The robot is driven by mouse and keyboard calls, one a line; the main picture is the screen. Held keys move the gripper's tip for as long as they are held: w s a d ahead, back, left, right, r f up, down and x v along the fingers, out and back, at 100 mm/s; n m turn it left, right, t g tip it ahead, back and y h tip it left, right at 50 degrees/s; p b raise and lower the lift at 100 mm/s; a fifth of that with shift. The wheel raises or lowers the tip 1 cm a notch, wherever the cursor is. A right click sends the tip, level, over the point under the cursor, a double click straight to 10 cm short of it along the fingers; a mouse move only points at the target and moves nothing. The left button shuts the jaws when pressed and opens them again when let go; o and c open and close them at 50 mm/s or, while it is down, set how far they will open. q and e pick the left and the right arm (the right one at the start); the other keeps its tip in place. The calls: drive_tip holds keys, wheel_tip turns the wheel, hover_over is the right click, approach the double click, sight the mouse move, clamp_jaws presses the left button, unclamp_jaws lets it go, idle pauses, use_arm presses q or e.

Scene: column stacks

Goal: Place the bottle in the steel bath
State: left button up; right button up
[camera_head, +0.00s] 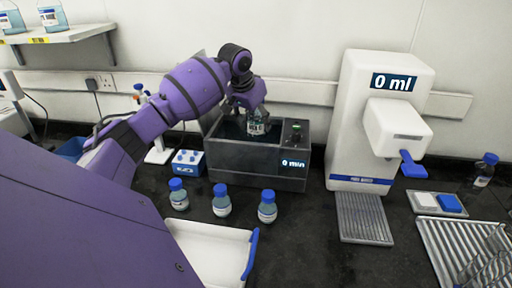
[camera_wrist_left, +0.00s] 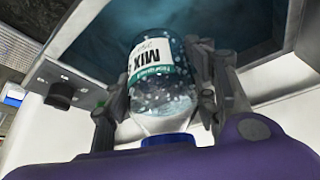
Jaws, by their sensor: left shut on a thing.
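My left gripper (camera_head: 250,107) is shut on a clear bottle (camera_head: 257,126) with a white and green label. In the left wrist view the bottle (camera_wrist_left: 160,72) reads "MIX", and the gripper's fingers (camera_wrist_left: 165,105) are on either side of it, with its blue cap toward the palm. The bottle is at the opening of the dark steel bath (camera_head: 235,168), whose display reads "0 min". Its lower part is partly hidden by the bath's front rim, so I cannot tell whether it touches the floor. My right gripper is not in view.
Blue-capped bottles (camera_head: 222,202) stand in front of the bath, near a white tray (camera_head: 215,250). A white dispenser (camera_head: 350,120) reading "0 ml" stands to the right. A blue and white box (camera_head: 188,165) is left of the bath. A metal rack (camera_head: 455,255) is at the far right.

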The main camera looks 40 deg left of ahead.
use_arm(q)
wheel_tip(320, 180, down, 3)
drive_tip(key=shift+s+d+r, duration=0.1)
drive_tip(key=shift+d+r, duration=0.05)
drive_tip(key=shift+r, duration=0.05)
wheel_tip(320, 180, down, 6)
drive_tip(key=shift+r, duration=0.25)
drive_tip(key=shift+w+f, duration=0.3)
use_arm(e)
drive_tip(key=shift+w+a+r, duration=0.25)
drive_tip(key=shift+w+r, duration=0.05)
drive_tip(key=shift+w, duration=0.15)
use_arm(q)
drive_tip(key=o, duration=1.6)
drive_tip(key=shift+s+f, duration=0.1)
drive_tip(key=shift+f, duration=0.1)
drive_tip(key=shift+c, duration=0.2)
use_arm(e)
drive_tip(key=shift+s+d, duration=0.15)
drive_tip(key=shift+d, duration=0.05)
use_arm(q)
drive_tip(key=shift+s+r, duration=0.15)
drive_tip(key=shift+r, duration=0.35)
drive_tip(key=v, duration=1.1)
drive_tip(key=shift+r, duration=0.1)
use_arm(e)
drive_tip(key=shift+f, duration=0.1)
